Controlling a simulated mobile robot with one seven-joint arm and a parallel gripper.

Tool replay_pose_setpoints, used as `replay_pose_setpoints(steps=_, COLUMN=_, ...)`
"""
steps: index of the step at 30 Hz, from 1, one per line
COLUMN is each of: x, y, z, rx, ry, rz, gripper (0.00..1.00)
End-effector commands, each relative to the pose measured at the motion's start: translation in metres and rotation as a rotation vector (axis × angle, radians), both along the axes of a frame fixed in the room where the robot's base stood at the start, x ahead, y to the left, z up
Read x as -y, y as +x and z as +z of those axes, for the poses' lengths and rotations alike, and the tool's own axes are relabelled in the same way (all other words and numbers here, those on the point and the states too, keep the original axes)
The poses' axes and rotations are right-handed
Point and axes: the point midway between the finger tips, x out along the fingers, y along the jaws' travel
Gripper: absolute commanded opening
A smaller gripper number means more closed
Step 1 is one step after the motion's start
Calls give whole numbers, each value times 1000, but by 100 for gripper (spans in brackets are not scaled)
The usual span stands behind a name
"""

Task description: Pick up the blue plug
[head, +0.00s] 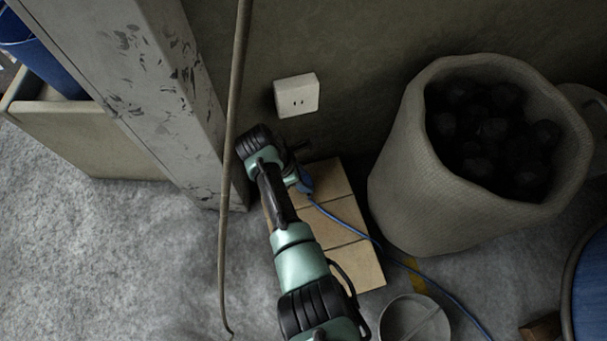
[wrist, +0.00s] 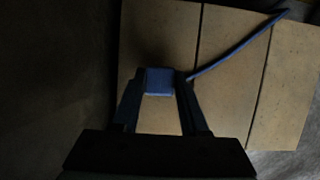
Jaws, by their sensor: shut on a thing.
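The blue plug (wrist: 160,81) is between the two fingertips of my gripper (wrist: 161,88) in the wrist view, and the fingers are shut on it. Its blue cord (wrist: 235,46) runs from it toward the upper right. In the head view the plug (head: 305,181) shows at the right side of my gripper, partly hidden by it. The cord there trails down to the right over the bricks and the floor. My gripper's fingers are mostly hidden in the head view. How high the plug is above the bricks I cannot tell.
Pale bricks (head: 342,246) lie under the plug. A white wall socket (head: 297,95) is on the wall above. A large sack of dark lumps (head: 425,180) stands at right, a grey bucket (head: 414,318) below it. A thin rod (head: 231,130) and a concrete post (head: 150,75) stand at left.

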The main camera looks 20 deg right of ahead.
Motion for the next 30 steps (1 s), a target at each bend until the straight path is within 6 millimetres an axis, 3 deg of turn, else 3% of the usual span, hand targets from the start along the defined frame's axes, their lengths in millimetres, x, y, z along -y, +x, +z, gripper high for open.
replay_pose_setpoints(steps=1, x=0, y=1, z=16, rx=3, ry=-1, rz=1, gripper=0)
replay_pose_setpoints(steps=11, x=0, y=-2, z=68, rx=0, ry=0, rz=1, gripper=0)
replay_pose_setpoints(steps=30, x=-1, y=-146, z=63, rx=-3, ry=1, rz=-1, gripper=0)
